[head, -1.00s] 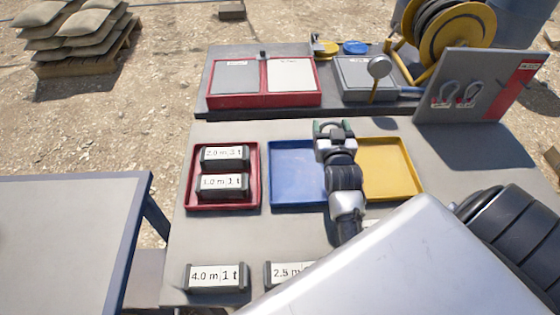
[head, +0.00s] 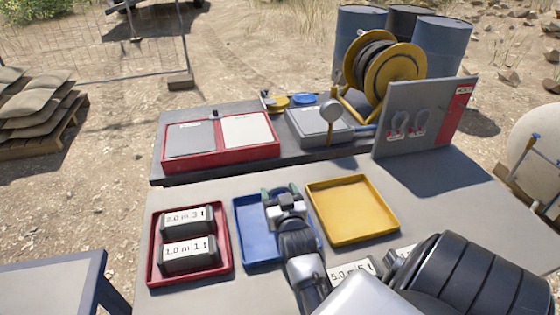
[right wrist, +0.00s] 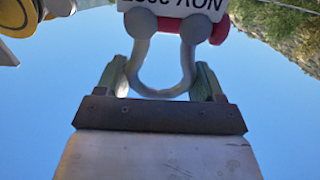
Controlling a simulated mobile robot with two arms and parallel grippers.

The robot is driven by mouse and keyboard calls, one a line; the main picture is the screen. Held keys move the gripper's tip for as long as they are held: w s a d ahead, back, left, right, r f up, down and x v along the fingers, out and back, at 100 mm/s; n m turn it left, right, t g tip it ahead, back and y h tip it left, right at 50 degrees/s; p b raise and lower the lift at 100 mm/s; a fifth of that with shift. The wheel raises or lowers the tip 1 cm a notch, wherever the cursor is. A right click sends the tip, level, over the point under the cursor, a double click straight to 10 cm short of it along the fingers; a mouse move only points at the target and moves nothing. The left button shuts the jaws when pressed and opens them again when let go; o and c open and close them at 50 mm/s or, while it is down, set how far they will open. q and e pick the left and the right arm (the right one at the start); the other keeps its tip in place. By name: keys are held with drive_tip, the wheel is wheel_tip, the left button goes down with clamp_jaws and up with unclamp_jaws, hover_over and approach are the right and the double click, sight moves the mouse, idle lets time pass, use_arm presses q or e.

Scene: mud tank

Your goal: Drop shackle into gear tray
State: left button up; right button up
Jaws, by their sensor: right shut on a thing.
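My right gripper (head: 280,190) is over the back right part of the blue tray (head: 242,245). In the right wrist view its two green fingers (right wrist: 162,82) are shut on the grey bow of a shackle (right wrist: 187,68). This shackle has a red pin and a white tag with dark print. The held shackle is not clear in the head view, hidden by the gripper. A yellow tray (head: 350,238) lies just right of the gripper and looks empty. Which tray is the gear tray is not labelled. My left gripper is out of view.
A red tray (head: 152,277) at left holds two labelled blocks (head: 187,253). Shackles hang on an upright board (head: 450,110) at the back right. A red two-part box (head: 222,152), a grey scale (head: 315,125) and a hose reel (head: 378,75) stand behind.

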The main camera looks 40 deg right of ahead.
sight(281, 188)
drive_tip(key=shift+f, duration=0.1)
drive_tip(key=o, duration=1.1)
drive_tip(key=r, duration=0.4)
drive_tip(key=shift+s+d+r, duration=0.1)
drive_tip(key=shift+s+r, duration=0.15)
drive_tip(key=s+d+r, duration=0.3)
drive_tip(key=s+r, duration=0.3)
drive_tip(key=s, duration=0.4)
drive_tip(key=shift+s+d+r, duration=0.25)
drive_tip(key=shift+s+d, duration=0.05)
